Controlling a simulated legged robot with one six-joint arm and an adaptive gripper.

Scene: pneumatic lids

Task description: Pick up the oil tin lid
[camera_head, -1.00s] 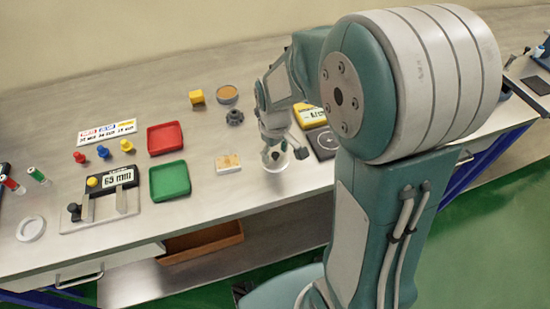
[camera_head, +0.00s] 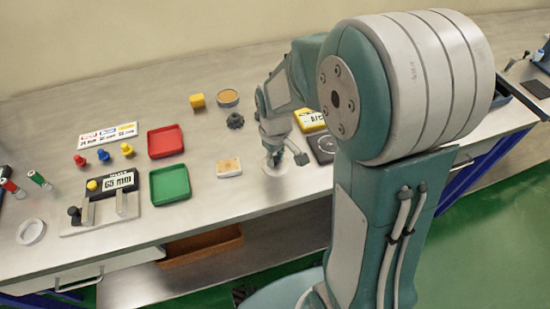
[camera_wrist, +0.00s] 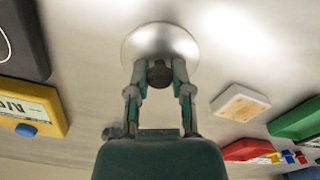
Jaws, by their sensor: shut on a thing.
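The oil tin lid appears to be the pale, shiny round disc with a dark knob near the table's front edge. In the head view, the lid (camera_head: 277,170) is under my gripper (camera_head: 273,158) and partly hidden by it. In the wrist view, the silvery disc of the lid (camera_wrist: 160,38) is at the top centre, with its dark knob between the fingertips of my gripper (camera_wrist: 159,70). The fingers are shut on the knob. I cannot tell whether the lid touches the table.
A white block with a tan top (camera_head: 228,168) is left of the lid. Green (camera_head: 170,184) and red (camera_head: 165,141) trays lie further left. A yellow device (camera_head: 309,119) and a dark plate (camera_head: 324,146) are close on the right. A dark knobbed part (camera_head: 235,120) is behind.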

